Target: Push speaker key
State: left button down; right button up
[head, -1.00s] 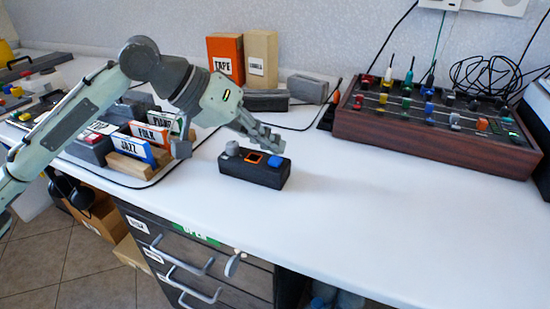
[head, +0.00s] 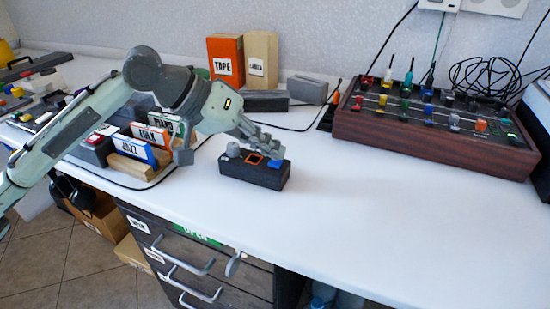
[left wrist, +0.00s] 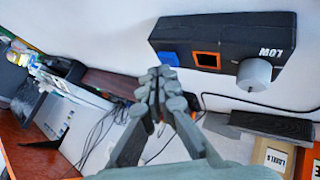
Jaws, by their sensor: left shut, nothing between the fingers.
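A small black box (head: 240,174) with a grey knob (head: 233,150), an orange-framed square (head: 254,158) and a blue key (head: 275,164) sits on the white desk.
A wooden mixer (head: 420,143) with coloured knobs stands at the back right. TAPE (head: 226,62) and beige (head: 261,60) boxes stand at the back. A rack of labelled cards, JAZZ (head: 133,150) among them, is left of the box. The desk's front right is clear.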

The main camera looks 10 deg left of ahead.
aim_at(271, 161)
pick_arm(q)
jog(key=shift+f, duration=0.25)
dwell(0.4)
jog(key=shift+w+r+p, duration=0.1)
jog(key=shift+r+p, duration=0.4)
jog(key=shift+p, duration=0.4)
jog(key=shift+r+p, duration=0.15)
jog(key=shift+p, duration=0.35)
notch_tip(271, 161, up, 4)
jog(key=p, duration=0.4)
jog(key=shift+w, duration=0.1)
notch_tip(271, 161, up, 2)
jog(key=shift+r+p, duration=0.1)
jog(key=shift+p, duration=0.85)
